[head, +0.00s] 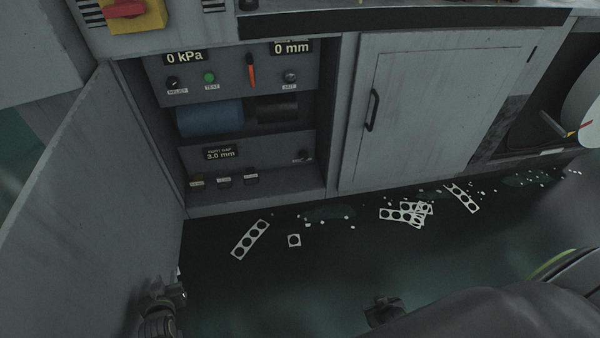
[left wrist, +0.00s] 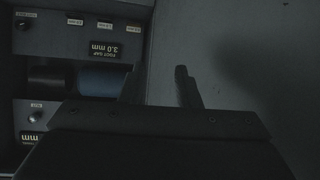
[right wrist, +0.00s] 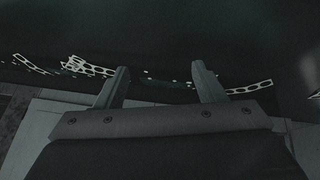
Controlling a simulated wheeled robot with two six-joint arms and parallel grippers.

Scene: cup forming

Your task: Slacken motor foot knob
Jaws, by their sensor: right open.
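The motor foot knob appears to be the small dark knob (head: 306,155) at the right of the lower panel inside the open cabinet. It also shows, upside down, in the left wrist view (left wrist: 20,26). The panel's display (head: 221,153) reads foot gap 3.0 mm. The blue motor (head: 210,118) lies above that panel. My left gripper (head: 178,294) is low, in front of the cabinet and near the open door, apart from the knob. Its fingers (left wrist: 158,85) stand apart and empty. My right gripper (head: 384,308) is over the floor, open and empty (right wrist: 160,82).
The open cabinet door (head: 85,190) stands at the left. The closed door (head: 430,110) is right of the opening. Small labelled pieces (head: 223,181) sit on the cabinet's bottom ledge. Punched strips (head: 250,240) and scraps litter the dark floor.

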